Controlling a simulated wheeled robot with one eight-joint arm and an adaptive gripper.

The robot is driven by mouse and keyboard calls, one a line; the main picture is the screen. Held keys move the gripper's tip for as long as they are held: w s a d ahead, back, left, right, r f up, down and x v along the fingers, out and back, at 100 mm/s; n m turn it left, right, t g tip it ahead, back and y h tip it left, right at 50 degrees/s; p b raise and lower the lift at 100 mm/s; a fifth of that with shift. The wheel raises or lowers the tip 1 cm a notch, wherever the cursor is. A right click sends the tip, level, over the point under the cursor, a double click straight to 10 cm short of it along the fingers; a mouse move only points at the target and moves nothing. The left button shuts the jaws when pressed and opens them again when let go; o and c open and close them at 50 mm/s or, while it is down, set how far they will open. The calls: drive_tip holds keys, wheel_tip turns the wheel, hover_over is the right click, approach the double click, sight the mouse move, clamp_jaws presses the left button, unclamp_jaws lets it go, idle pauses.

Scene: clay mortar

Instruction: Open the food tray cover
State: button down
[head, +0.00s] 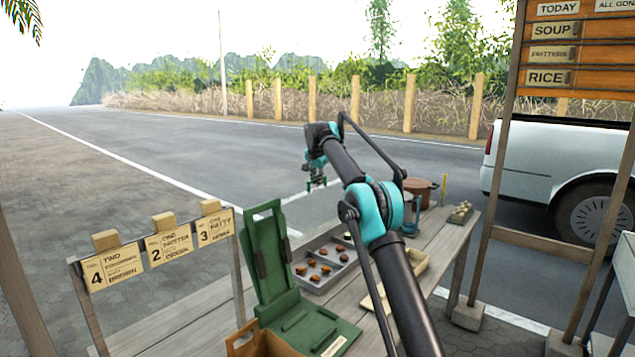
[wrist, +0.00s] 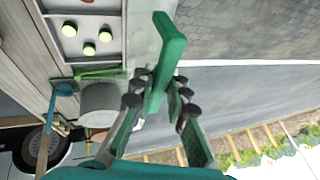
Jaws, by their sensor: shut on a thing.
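The grey food tray (head: 318,283) lies on the wooden table, with brown lumps in its near compartments. It also shows at the upper left of the wrist view (wrist: 95,47), with a few pale yellow-green pieces inside. My gripper (head: 317,186) is raised above the table, beyond the tray's far end. In the wrist view my gripper (wrist: 157,95) is shut on a green bar (wrist: 168,50), which stands between its fingers. A pale panel borders the bar; I cannot tell whether the bar belongs to the tray cover. No cover is clearly visible over the tray.
A green hinged case (head: 264,235) stands open at the table's near left. A rack with numbered order cards (head: 165,245) is left of it. A brown pot (head: 421,188) stands at the far right. A menu board (head: 575,50) stands right. Air left of my gripper is free.

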drive_tip(key=c, duration=1.5)
unclamp_jaws()
drive_tip(key=shift+c, duration=0.2)
drive_tip(key=v, duration=1.2)
drive_tip(key=shift+d, duration=0.15)
